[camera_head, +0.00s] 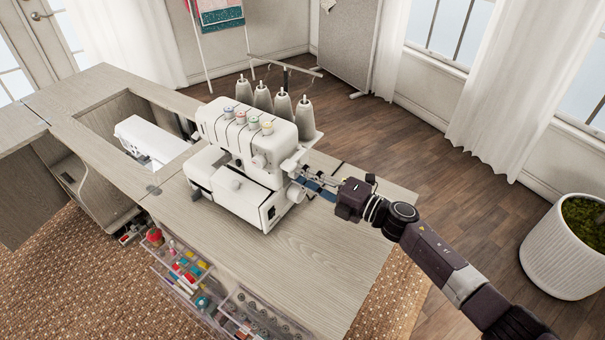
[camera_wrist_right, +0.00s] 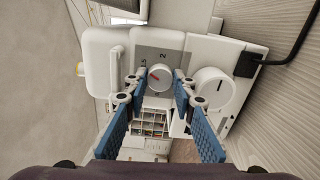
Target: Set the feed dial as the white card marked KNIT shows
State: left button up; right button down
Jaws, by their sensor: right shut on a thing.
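The white serger (camera_head: 238,155) stands on the wooden cabinet top. Its round white feed dial (camera_wrist_right: 160,78) shows in the right wrist view, on a grey scale plate (camera_wrist_right: 164,57) with small numbers. A red mark on the dial points to the upper left of that picture; the exact setting is too small to read. My right gripper (camera_head: 303,182) is at the serger's right end, its blue fingers (camera_wrist_right: 160,88) shut on the dial from both sides. A larger white knob (camera_wrist_right: 214,88) sits beside it. I cannot make out a card marked KNIT. My left gripper is out of view.
Cone spools (camera_head: 283,104) stand behind the serger. A white sewing machine (camera_head: 150,140) sits in the cabinet opening to the left. Clear drawers (camera_head: 185,272) of thread hang open in front. The cabinet top (camera_head: 320,255) is bare at the front right.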

dwell(0.5)
jog(key=c, duration=1.6)
grip_release()
jog(key=shift+f, duration=0.1)
